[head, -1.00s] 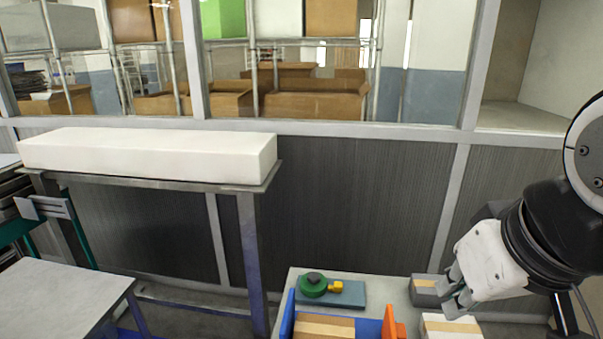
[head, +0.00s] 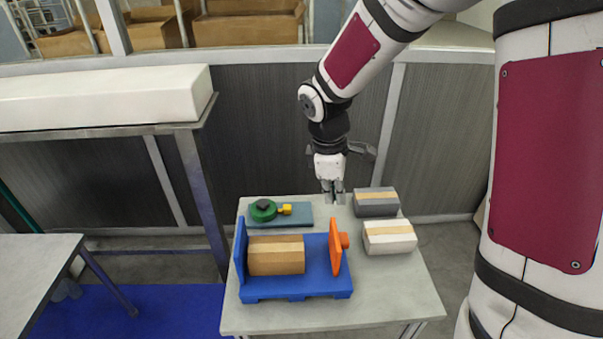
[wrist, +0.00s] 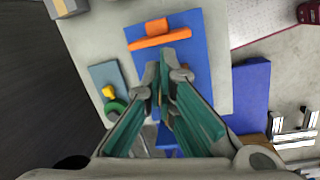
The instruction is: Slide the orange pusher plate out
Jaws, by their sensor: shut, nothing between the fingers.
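The orange pusher plate (head: 336,248) stands upright at the right end of the blue fixture (head: 318,270), with an orange knob (head: 344,240) on its right side. A brown wooden block (head: 276,256) lies in the fixture, left of the plate with a gap between them. My gripper (head: 333,196) points down above the table's back edge, behind the plate and apart from it. It is shut and empty. In the wrist view the plate (wrist: 160,40) lies beyond the fingertips of my gripper (wrist: 166,62). The fingers hide part of the fixture (wrist: 193,48).
A green round part with a yellow knob (head: 264,210) sits on a grey-blue plate (head: 296,216) at the back left. A dark grey block (head: 376,208) and a white block (head: 390,242), each with a tan stripe, stand at the right. The table's (head: 400,300) front right is clear.

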